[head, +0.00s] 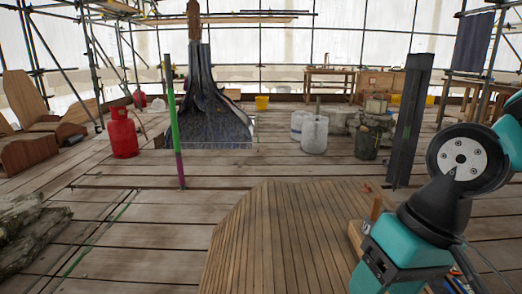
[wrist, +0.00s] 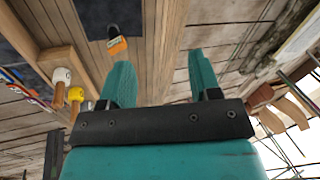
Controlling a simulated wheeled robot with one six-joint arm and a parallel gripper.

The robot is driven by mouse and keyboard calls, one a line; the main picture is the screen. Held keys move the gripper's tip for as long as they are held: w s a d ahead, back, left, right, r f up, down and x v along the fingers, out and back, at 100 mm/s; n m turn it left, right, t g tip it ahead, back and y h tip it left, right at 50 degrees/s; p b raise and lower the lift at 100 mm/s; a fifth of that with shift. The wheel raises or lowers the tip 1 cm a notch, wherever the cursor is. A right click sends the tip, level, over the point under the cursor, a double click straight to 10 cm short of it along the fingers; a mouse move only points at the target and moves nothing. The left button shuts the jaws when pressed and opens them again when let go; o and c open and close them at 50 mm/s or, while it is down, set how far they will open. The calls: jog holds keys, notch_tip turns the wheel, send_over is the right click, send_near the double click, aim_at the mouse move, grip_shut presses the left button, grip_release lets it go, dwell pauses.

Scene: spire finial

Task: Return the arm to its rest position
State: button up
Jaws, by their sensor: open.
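My arm, teal and black, shows at the right edge of the head view (head: 430,215), folded, with its lower part at the bottom right. My gripper (wrist: 160,60) shows in the wrist view as two teal fingers set wide apart, with nothing between them. Beyond the fingers lies a slatted wooden surface. The gripper's fingers cannot be made out in the head view.
A slatted wooden top (head: 285,240) stands in front. In the wrist view an orange-and-black tool (wrist: 117,45) and mallets (wrist: 60,76) lie left of the fingers. A leaden spire (head: 205,110), red cylinder (head: 123,135) and dark upright slab (head: 408,120) stand on the plank floor beyond.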

jog(key=s+r+n+p, duration=0.1)
jog(key=s+r+n, duration=0.1)
jog(key=s+n, duration=0.3)
notch_tip(320, 180, up, 29)
jog(key=p, duration=2.8)
jog(key=shift+w+a+m+y+p, duration=0.2)
jog(key=shift+w+m+y+p, duration=0.1)
jog(key=shift+m+p, duration=0.1)
jog(key=shift+f, duration=0.1)
jog(key=shift+c, duration=0.2)
